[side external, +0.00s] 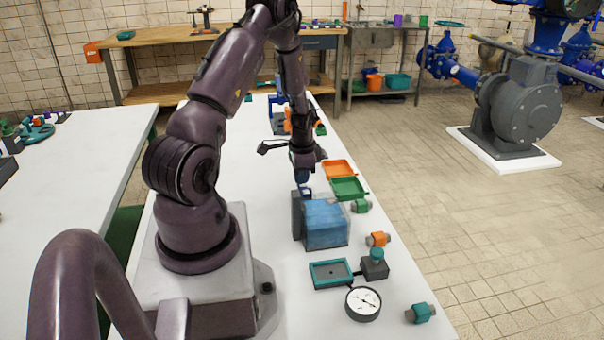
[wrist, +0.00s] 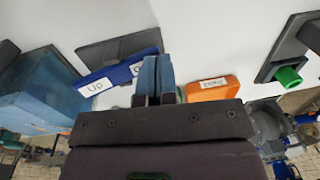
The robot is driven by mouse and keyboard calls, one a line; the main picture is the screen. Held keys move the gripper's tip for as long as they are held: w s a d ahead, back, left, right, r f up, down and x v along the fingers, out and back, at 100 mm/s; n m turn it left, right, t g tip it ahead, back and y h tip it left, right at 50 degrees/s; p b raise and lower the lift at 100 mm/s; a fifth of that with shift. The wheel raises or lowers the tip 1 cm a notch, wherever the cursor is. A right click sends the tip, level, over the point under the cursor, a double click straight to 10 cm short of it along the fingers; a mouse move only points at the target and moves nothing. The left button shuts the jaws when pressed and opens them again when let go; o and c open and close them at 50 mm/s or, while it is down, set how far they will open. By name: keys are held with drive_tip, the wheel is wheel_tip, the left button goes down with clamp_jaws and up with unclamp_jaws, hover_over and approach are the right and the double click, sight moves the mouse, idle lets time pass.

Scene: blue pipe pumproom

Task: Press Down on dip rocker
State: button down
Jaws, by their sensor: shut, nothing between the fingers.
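The dip rocker is a blue bar (wrist: 122,72) on a dark plate (wrist: 112,50) in the wrist view. White labels sit at its ends. The left one reads "Up"; the right one is mostly hidden behind my fingers. My gripper (wrist: 158,66) is shut and empty, its blue fingertips overlapping the rocker's right end. I cannot tell whether they touch it. In the side view my gripper (side external: 303,174) points down, just above a small blue and white part (side external: 305,191) by the dark upright panel (side external: 297,216); this seems to be the rocker.
A blue box (side external: 326,223) stands close beside the panel; it also shows in the wrist view (wrist: 40,88). An orange labelled block (wrist: 212,88) is right of my fingers. Orange (side external: 339,168) and green (side external: 349,188) trays and a gauge (side external: 363,304) are on the white table.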

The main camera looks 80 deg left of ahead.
drive_tip(key=shift+r, duration=0.85)
drive_tip(key=a+r, duration=0.4)
drive_tip(key=r, duration=0.9)
drive_tip(key=shift+a+r, duration=0.2)
